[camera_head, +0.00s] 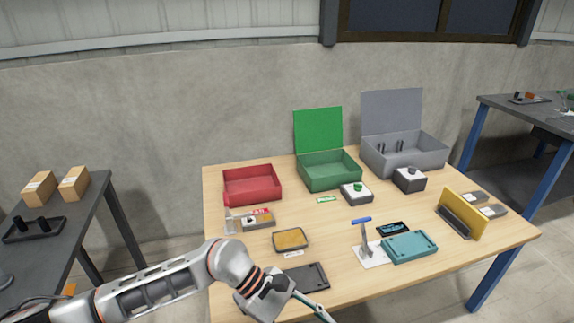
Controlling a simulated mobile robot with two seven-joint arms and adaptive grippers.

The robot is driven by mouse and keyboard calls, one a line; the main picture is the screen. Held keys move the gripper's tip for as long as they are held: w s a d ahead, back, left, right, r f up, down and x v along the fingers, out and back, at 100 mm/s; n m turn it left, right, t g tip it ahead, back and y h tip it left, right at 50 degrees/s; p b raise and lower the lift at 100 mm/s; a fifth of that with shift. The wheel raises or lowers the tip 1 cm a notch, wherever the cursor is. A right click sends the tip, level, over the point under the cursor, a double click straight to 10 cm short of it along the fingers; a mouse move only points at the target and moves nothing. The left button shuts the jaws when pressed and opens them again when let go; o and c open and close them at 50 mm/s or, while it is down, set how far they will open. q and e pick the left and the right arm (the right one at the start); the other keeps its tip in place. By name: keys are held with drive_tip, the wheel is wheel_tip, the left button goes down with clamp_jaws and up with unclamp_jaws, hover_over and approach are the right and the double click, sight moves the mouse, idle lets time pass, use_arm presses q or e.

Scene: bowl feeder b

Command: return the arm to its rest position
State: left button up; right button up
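My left arm reaches in from the lower left over the near left part of the wooden table (345,285). Its gripper (318,311) hangs at the table's near edge, beside and partly in front of a dark flat tray (308,279). The fingers run towards the bottom edge of the picture and are partly cut off, so I cannot tell whether they are open or shut, or whether they hold anything. My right gripper is not in view.
A red box (252,184), open green box (330,170) and open grey box (405,152) stand along the back. A yellow panel (462,213), teal tray (410,247) and blue-topped stand (364,240) are on the right. A side table (85,215) stands left.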

use_arm(q)
drive_tip(key=s+d+r+n+h, duration=0.2)
drive_tip(key=d+r+n+h, duration=0.3)
drive_tip(key=r+n, duration=0.1)
drive_tip(key=w+a+r+n+t+h, duration=0.3)
drive_tip(key=w+r+n+t+h, duration=0.25)
drive_tip(key=n+t, duration=0.9)
drive_tip(key=w+a+f+n+t+y+p, duration=0.1)
drive_tip(key=a+f+n+t+y, duration=0.1)
drive_tip(key=a+f+n+y, duration=0.9)
drive_tip(key=w+a+f+n+t+y+p, duration=0.1)
drive_tip(key=a+f+n+t+y, duration=0.15)
drive_tip(key=a+n, duration=0.95)
drive_tip(key=s+a+f+n+g+y, duration=0.2)
drive_tip(key=s+f+n, duration=0.4)
drive_tip(key=f+n, duration=0.1)
drive_tip(key=s+a+f+n+g+y, duration=0.2)
drive_tip(key=s+a+f+n, duration=0.1)
drive_tip(key=s+f+n, duration=0.3)
drive_tip(key=shift+a+f+n+y, duration=0.3)
drive_tip(key=shift+a+f+n, duration=0.05)
drive_tip(key=shift+f+n, duration=0.45)
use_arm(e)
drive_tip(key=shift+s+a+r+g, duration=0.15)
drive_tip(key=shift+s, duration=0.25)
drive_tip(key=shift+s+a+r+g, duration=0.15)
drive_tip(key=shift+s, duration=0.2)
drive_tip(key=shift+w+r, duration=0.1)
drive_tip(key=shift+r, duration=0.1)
